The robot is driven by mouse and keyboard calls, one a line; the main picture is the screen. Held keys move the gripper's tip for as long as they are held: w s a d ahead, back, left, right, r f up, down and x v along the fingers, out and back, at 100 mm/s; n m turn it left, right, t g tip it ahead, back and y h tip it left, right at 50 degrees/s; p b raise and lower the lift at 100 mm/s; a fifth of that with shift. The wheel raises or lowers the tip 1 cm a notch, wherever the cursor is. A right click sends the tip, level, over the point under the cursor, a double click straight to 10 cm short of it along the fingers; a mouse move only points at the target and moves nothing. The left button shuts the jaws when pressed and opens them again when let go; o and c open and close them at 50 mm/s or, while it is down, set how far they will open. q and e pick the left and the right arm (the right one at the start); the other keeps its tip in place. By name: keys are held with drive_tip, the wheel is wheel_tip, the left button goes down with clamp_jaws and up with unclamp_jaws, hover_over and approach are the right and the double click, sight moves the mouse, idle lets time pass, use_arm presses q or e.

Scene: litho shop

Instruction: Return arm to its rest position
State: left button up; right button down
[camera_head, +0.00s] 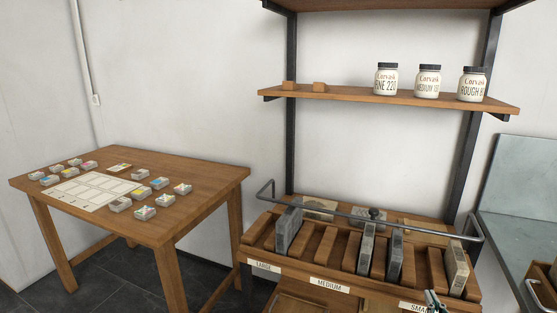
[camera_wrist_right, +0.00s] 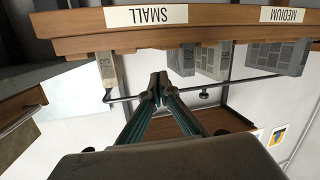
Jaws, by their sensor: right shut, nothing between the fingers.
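My right gripper (camera_head: 433,300) shows at the bottom edge of the head view, in front of the wooden rack near its SMALL label. In the right wrist view my right gripper (camera_wrist_right: 158,88) has its fingertips together with nothing between them. That view is upside down, with the rack's SMALL label (camera_wrist_right: 146,15) and MEDIUM label (camera_wrist_right: 285,15) at the top. The rest of the right arm is out of the head view. My left gripper is in neither view.
Three jars (camera_head: 427,81) and two small wooden blocks (camera_head: 319,87) stand on the shelf (camera_head: 380,97) above. A table (camera_head: 190,212) with a chart (camera_head: 92,190) and small boxes stands left.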

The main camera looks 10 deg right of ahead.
drive_tip(key=s+a+f+n+g+y, duration=0.1)
drive_tip(key=s+a+f+n+y, duration=0.1)
drive_tip(key=s+a+f, duration=0.4)
drive_tip(key=s+a+f+n+g+y, duration=0.2)
drive_tip(key=s+a+f, duration=0.4)
drive_tip(key=a, duration=0.8)
drive_tip(key=s+a+f+n+g+y, duration=0.1)
drive_tip(key=s+a+f+n+y, duration=0.2)
drive_tip(key=s+a+f, duration=0.4)
drive_tip(key=a+f+y, duration=0.1)
drive_tip(key=a, duration=0.2)
drive_tip(key=shift+g, duration=0.4)
